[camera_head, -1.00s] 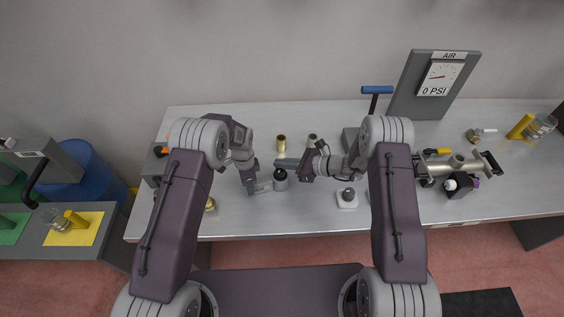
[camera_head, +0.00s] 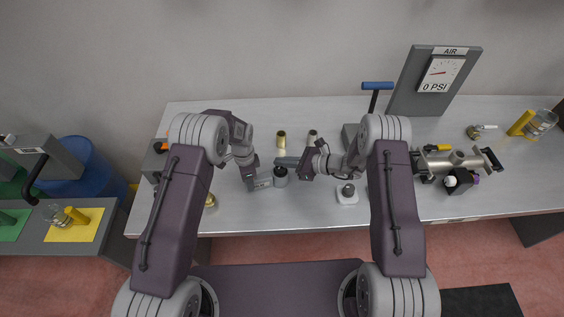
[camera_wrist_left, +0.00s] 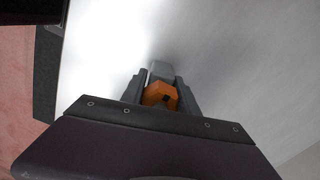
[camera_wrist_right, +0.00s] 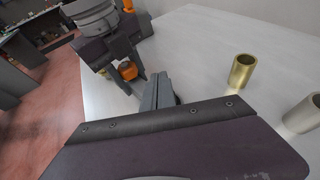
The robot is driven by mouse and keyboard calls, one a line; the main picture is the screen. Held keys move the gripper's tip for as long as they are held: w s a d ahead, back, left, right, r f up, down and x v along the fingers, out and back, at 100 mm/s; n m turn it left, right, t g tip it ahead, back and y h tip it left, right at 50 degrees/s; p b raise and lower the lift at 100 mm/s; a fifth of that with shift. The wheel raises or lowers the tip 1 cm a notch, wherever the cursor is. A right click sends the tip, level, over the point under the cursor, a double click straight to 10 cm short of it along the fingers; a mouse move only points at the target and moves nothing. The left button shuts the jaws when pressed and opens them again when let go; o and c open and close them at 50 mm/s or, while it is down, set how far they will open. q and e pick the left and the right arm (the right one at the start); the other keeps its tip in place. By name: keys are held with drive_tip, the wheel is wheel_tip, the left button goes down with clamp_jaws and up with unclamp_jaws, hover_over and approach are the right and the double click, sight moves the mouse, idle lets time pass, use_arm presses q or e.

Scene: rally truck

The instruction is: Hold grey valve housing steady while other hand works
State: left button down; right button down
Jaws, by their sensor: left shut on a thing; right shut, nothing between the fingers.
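A short grey cylinder with a dark top (camera_head: 281,178), which looks like the valve housing, is at the tips of my left gripper (camera_head: 263,183), low over the bench. My left gripper is shut on a part; its wrist view shows an orange piece (camera_wrist_left: 160,94) between the fingers with grey beyond it. The right wrist view shows this orange piece (camera_wrist_right: 128,71) too. I cannot tell how it joins the grey cylinder. My right gripper (camera_head: 284,162) is shut and empty, its fingers pointing left just behind the cylinder. I cannot tell whether they touch it.
A brass sleeve (camera_head: 281,138) and a paler sleeve (camera_head: 312,137) stand behind the grippers. A white base with a dark knob (camera_head: 347,194) is to the right. Farther right are an air gauge panel (camera_head: 437,78) reading 0 PSI and a metal pipe assembly (camera_head: 455,160).

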drive_tip(key=shift+r, duration=2.15)
drive_tip(key=v, duration=1.2)
drive_tip(key=v, duration=1.2)
drive_tip(key=shift+w, duration=0.1)
